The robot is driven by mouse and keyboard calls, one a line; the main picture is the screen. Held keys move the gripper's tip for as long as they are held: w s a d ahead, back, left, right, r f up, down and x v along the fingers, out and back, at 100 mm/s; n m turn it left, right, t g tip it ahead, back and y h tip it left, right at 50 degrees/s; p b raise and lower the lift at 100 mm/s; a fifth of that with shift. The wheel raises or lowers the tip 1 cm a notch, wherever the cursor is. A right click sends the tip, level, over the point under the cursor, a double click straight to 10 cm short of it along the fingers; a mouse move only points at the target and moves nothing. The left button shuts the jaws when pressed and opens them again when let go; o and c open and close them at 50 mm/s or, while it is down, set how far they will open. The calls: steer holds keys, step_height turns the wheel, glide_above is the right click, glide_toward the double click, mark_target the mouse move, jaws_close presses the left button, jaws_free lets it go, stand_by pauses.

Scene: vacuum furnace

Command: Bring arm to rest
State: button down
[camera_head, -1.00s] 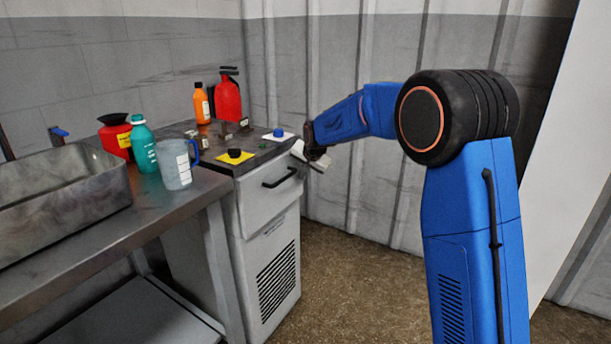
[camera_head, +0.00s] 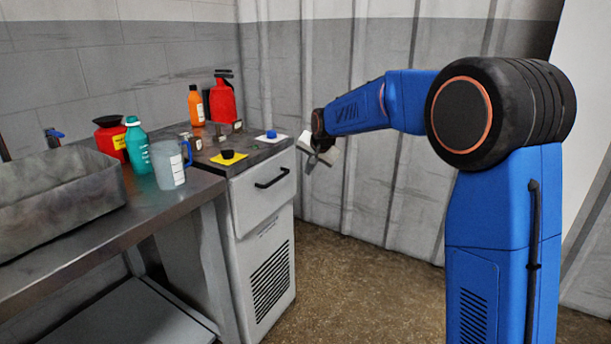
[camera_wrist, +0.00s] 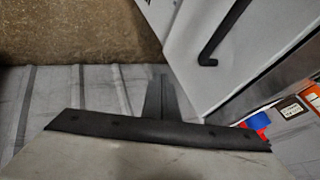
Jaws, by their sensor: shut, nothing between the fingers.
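My gripper (camera_head: 322,158) is at the end of my blue arm, in free air just right of the white cabinet's top right edge. It is apart from the cabinet. In the wrist view my gripper (camera_wrist: 162,97) shows as a dark narrow finger shape beyond a pale plate with a black edge. The fingers are together and hold nothing.
A white cabinet (camera_head: 262,200) with a black handle (camera_head: 272,178) stands left of my gripper. Bottles and a yellow pad (camera_head: 228,157) are on its top. A metal bench with a sink (camera_head: 60,215) is further left. The floor (camera_head: 345,270) right of the cabinet is clear.

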steer(key=s+d+r+n, duration=0.15)
steer(key=s+d, duration=0.25)
steer(key=s, duration=0.5)
steer(key=s+d+r+g+h, duration=0.1)
steer(key=s+d+r, duration=0.25)
steer(key=s, duration=0.65)
steer(key=s+d+r+n, duration=0.1)
steer(key=s+d, duration=0.4)
steer(key=s, duration=0.4)
steer(key=s+d+f+n, duration=0.1)
steer(key=s+d+f, duration=0.2)
steer(key=s, duration=1.1)
steer(key=s+d+f+n+g+h, duration=0.1)
steer(key=s+f, duration=0.6)
steer(key=s, duration=0.7)
steer(key=d+n, duration=0.1)
steer(key=d, duration=0.1)
steer(key=shift+s+d, duration=0.2)
steer(key=shift+d, duration=0.1)
